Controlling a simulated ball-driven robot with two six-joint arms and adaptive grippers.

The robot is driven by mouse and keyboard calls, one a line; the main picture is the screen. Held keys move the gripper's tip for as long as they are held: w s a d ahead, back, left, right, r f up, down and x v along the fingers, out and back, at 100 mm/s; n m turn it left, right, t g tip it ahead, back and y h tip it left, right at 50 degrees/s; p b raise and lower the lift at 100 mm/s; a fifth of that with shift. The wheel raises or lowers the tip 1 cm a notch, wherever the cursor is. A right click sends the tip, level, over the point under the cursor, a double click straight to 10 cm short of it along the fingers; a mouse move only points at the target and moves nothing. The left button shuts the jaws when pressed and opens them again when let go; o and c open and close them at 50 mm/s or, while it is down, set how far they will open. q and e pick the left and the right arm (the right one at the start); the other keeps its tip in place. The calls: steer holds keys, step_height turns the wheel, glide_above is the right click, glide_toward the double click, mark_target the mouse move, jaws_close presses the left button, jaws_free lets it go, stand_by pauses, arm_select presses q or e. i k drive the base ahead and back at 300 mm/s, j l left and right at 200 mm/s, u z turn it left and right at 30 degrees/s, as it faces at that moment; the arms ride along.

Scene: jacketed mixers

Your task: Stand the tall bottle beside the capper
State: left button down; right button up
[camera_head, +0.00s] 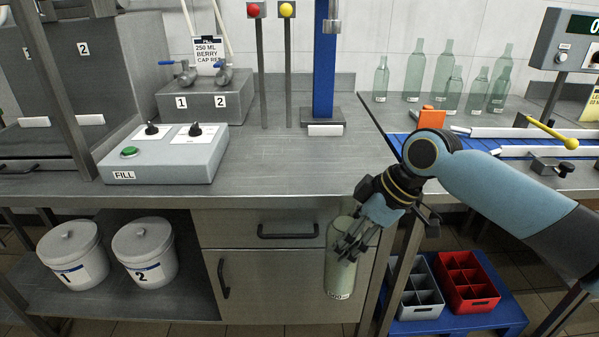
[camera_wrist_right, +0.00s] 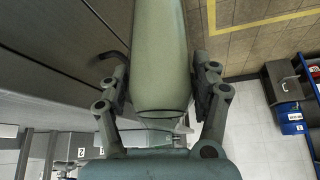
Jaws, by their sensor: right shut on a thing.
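My right gripper (camera_head: 352,242) is shut on a pale green bottle (camera_head: 340,275) in front of the steel cabinet, below the worktop's front edge. The bottle hangs roughly upright and apart from the floor. In the right wrist view the bottle (camera_wrist_right: 160,60) sits between both fingers (camera_wrist_right: 162,88). The capper looks to be the blue column (camera_head: 324,60) on a grey base at the back of the worktop. Its upper part is cut off by the picture's top edge. My left gripper is not in view.
The worktop (camera_head: 290,160) is clear in front of the blue column. A FILL control box (camera_head: 165,160) stands at its left. Several glass bottles (camera_head: 414,70) stand on the right bench. Grey (camera_head: 420,310) and red (camera_head: 470,306) crates sit on a blue pallet below.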

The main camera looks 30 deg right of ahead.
mark_target(258, 170)
steer(key=i+j+z, duration=0.15)
steer(key=z, duration=0.25)
steer(key=i+j+z, duration=0.15)
steer(key=z, duration=0.2)
steer(key=i+j+z, duration=0.1)
steer(key=j+z, duration=0.15)
steer(key=z, duration=0.15)
